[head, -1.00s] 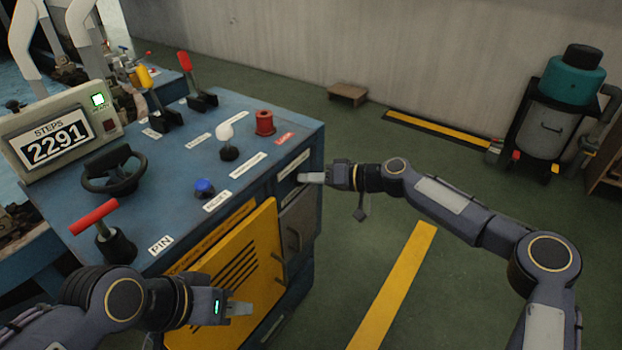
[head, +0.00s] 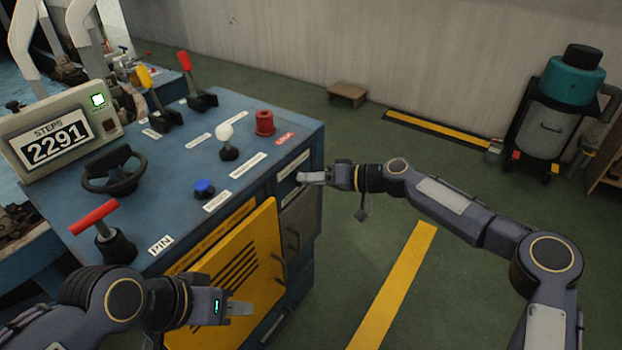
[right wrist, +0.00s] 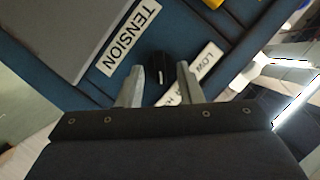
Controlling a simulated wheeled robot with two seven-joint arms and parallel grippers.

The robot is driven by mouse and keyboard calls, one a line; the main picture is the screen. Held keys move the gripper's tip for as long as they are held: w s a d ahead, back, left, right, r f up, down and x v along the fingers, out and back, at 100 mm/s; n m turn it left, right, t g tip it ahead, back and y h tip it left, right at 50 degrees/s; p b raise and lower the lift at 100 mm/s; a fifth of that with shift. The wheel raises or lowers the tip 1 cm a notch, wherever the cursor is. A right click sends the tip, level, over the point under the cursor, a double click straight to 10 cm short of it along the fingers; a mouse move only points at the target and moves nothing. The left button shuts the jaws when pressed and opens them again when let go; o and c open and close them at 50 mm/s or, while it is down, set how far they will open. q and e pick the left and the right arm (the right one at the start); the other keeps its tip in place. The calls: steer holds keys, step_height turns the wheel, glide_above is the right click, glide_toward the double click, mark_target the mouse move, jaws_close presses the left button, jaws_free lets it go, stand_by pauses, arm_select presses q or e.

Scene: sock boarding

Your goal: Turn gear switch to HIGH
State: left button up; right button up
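The gear switch looks to be the black knob (right wrist: 158,66) with a short white mark in the right wrist view. It sits beside a label plate (right wrist: 206,58) reading LOW, with part of another word, perhaps HIGH, cut off behind a finger. My right gripper (right wrist: 160,78) is open, with one finger to each side of the knob; contact cannot be told. In the head view, my right gripper (head: 312,177) is at the right side of the blue console, and the knob is hidden. My left gripper (head: 239,308) hangs in front of the yellow door; its finger gap is unclear.
The blue console (head: 300,135) carries a red T-handle (head: 94,217), a black handwheel (head: 113,170), a blue button (head: 204,187), a white-knobbed lever (head: 226,140) and a red knob (head: 265,122). A TENSION label (right wrist: 129,38) is near the switch.

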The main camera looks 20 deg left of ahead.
steer(key=v, duration=0.7)
steer(key=shift+d+p, duration=0.2)
steer(key=shift+p, duration=0.2)
steer(key=shift+r, duration=0.1)
